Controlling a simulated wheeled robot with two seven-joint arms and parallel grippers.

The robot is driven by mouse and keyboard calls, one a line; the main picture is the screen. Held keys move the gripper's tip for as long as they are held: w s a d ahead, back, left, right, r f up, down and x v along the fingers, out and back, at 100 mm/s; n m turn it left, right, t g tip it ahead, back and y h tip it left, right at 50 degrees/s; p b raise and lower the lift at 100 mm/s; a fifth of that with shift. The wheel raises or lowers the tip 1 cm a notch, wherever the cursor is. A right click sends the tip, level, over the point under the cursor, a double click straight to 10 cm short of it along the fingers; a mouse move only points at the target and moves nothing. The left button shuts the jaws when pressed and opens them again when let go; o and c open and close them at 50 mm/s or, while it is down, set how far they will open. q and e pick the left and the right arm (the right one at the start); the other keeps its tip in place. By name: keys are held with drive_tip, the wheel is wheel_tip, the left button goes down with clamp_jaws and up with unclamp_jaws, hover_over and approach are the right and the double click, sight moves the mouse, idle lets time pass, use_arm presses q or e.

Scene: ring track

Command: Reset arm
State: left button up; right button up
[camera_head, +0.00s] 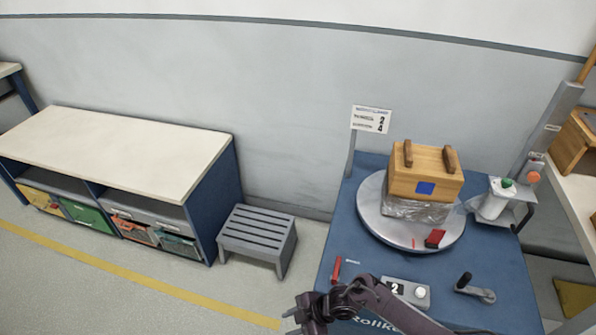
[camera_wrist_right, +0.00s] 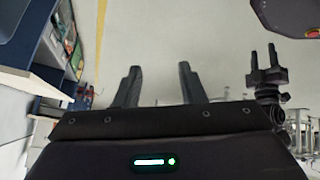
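My right arm (camera_head: 375,300) comes in at the bottom of the head view and reaches left over the front of the blue table. Its gripper (camera_head: 293,318) is at the table's front left corner, over the floor, partly cut off by the frame. In the right wrist view the fingers of my right gripper (camera_wrist_right: 157,85) stand apart with nothing between them. Another gripper, which looks like my left one (camera_wrist_right: 263,55), shows at the right of that view, with its two fingers apart and empty. The left arm does not show in the head view.
A grey step stool (camera_head: 258,236) and a workbench (camera_head: 120,150) stand left. Floor between is clear.

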drive_tip(key=s+d+f+m+t+h, duration=0.2)
drive_tip(key=s+d+f+m, duration=0.4)
drive_tip(key=s+f, duration=0.15)
drive_tip(key=s+d+f+m+t+h, duration=0.1)
drive_tip(key=s+d+f+m+h, duration=0.1)
drive_tip(key=s+d+f+m, duration=0.6)
drive_tip(key=s+d+f+m+g+h, duration=0.1)
drive_tip(key=s+d+f+m+h, duration=0.1)
drive_tip(key=s+d, duration=0.3)
drive_tip(key=s+d+f+m+g+h, duration=0.1)
drive_tip(key=s+d+f+m+h, duration=0.1)
drive_tip(key=s, duration=1)
drive_tip(key=d+f+m, duration=0.1)
drive_tip(key=d+f, duration=0.1)
drive_tip(key=d, duration=0.1)
drive_tip(key=shift+s+d+f, duration=0.3)
drive_tip(key=shift+s+d, duration=0.05)
drive_tip(key=shift+s, duration=0.05)
